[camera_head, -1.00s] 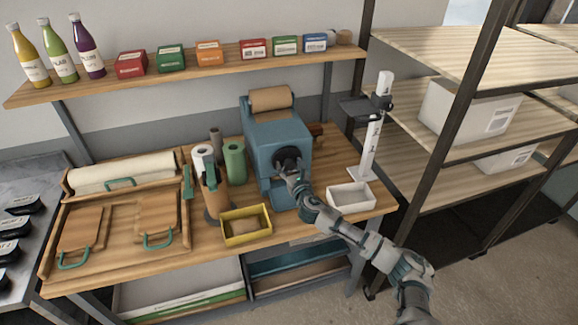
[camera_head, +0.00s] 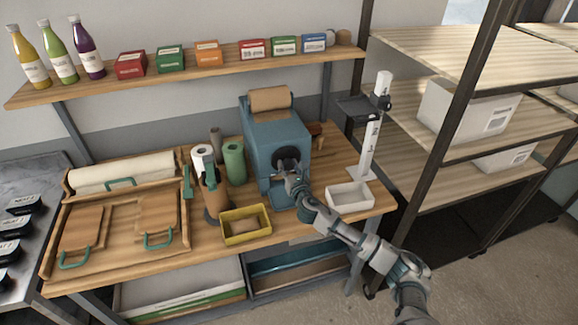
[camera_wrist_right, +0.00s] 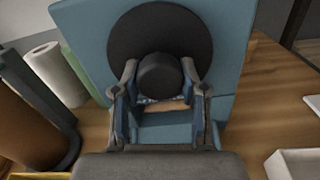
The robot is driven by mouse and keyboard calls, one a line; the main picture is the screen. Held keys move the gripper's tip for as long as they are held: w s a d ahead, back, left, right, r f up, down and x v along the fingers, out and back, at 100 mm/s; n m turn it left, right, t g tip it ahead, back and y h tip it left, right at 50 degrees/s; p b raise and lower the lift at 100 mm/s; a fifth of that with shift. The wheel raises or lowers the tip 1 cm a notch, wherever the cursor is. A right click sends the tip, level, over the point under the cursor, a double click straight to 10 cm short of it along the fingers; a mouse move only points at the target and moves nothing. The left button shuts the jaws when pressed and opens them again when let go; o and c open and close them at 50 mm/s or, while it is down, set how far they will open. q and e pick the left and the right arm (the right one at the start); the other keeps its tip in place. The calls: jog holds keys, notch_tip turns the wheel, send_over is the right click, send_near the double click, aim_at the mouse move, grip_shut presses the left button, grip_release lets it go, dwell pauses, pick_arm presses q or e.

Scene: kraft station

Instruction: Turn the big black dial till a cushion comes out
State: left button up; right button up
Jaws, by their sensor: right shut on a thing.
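The big black dial (camera_head: 286,158) is on the front of the blue machine (camera_head: 277,130). In the right wrist view the dial (camera_wrist_right: 160,32) is a wide black disc with a round knob (camera_wrist_right: 160,77) in its middle. My right gripper (camera_wrist_right: 160,88) has a finger on each side of this knob and is shut on it. In the head view the right gripper (camera_head: 291,172) covers the lower part of the dial. A roll of brown paper (camera_head: 270,98) sits on top of the machine. A brown cushion (camera_head: 245,226) lies in the yellow tray (camera_head: 229,239). My left gripper is not in view.
A white tray (camera_head: 350,206) stands right of the machine, by a white post (camera_head: 370,140). Green and white rolls (camera_head: 235,163) and a brown roll on a stand (camera_head: 214,200) stand to the left. A shelf (camera_head: 190,78) with boxes and bottles runs above.

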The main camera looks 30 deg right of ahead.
jog(key=r+m+p, duration=0.1)
jog(key=m, duration=0.1)
jog(key=shift+d+m, duration=0.1)
jog(key=shift+m, duration=0.2)
jog(key=m, duration=0.2)
jog(key=shift+w+m+p, duration=0.1)
jog(key=shift+m+p, duration=0.2)
jog(key=shift+m, duration=0.1)
jog(key=m+p, duration=0.1)
jog(key=m, duration=0.5)
jog(key=shift+r, duration=0.1)
jog(key=m+p, duration=0.1)
jog(key=m, duration=0.2)
jog(key=shift+m, duration=0.3)
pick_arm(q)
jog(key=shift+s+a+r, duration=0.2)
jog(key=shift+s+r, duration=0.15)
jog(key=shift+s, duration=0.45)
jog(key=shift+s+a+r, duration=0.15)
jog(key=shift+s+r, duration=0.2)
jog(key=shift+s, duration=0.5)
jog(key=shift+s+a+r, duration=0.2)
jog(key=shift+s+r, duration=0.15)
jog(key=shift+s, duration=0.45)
pick_arm(e)
jog(key=shift+m, duration=1.6)
